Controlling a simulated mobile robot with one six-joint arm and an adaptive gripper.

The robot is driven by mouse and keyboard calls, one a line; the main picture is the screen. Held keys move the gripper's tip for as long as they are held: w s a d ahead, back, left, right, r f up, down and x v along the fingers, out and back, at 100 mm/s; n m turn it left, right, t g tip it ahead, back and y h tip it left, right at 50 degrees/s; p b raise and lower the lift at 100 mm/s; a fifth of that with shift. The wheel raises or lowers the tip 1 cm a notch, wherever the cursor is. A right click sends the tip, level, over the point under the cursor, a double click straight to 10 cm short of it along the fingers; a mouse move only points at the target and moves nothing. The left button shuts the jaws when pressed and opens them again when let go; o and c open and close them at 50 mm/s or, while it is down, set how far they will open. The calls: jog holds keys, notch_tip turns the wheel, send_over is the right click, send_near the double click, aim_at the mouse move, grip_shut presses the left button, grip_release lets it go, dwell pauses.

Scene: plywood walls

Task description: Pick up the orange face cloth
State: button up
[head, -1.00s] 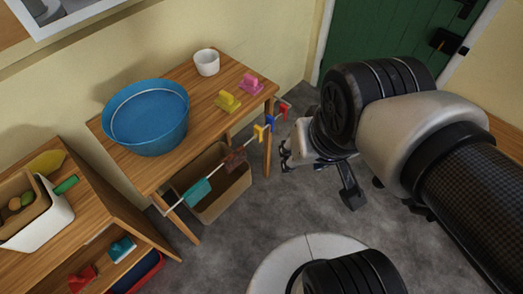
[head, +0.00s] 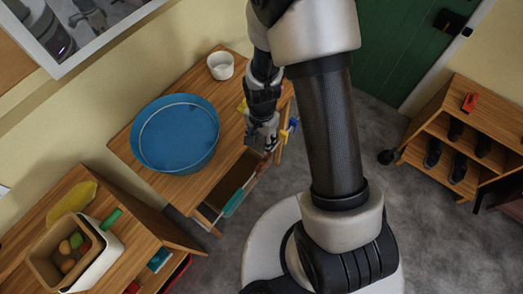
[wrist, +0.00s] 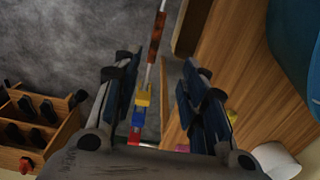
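A rust-brown cloth (wrist: 157,36) hangs on a thin white rail at the table's front; it is the nearest thing to an orange face cloth that I see. In the head view the cloth (head: 264,166) shows only as a small part below my gripper. A teal cloth (head: 233,203) hangs farther along the rail. My gripper (head: 264,136) is over the table's front edge. In the wrist view my gripper (wrist: 163,85) is open with nothing held. Between its fingers show a yellow clip (wrist: 142,97), a blue clip (wrist: 138,117) and a red clip (wrist: 134,136) on the rail.
A blue basin (head: 176,134) and a white cup (head: 221,66) stand on the wooden table (head: 125,146). A shelf with a bin (head: 100,262) is at lower left. A wooden shoe rack (head: 420,150) stands at right. Grey floor lies between.

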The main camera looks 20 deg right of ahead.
aim_at(263, 162)
notch_tip(263, 162, down, 12)
jog(key=b, duration=0.3)
jog(key=shift+f+b, duration=0.15)
jog(key=shift+b, duration=0.25)
jog(key=f+b, duration=0.2)
jog(key=f, duration=0.1)
jog(key=f+b, duration=0.1)
jog(key=f, duration=0.1)
jog(key=shift+s+d+f, duration=0.15)
jog(key=shift+s+d, duration=0.05)
jog(key=shift+s, duration=0.1)
jog(key=shift+c, duration=0.6)
grip_shut()
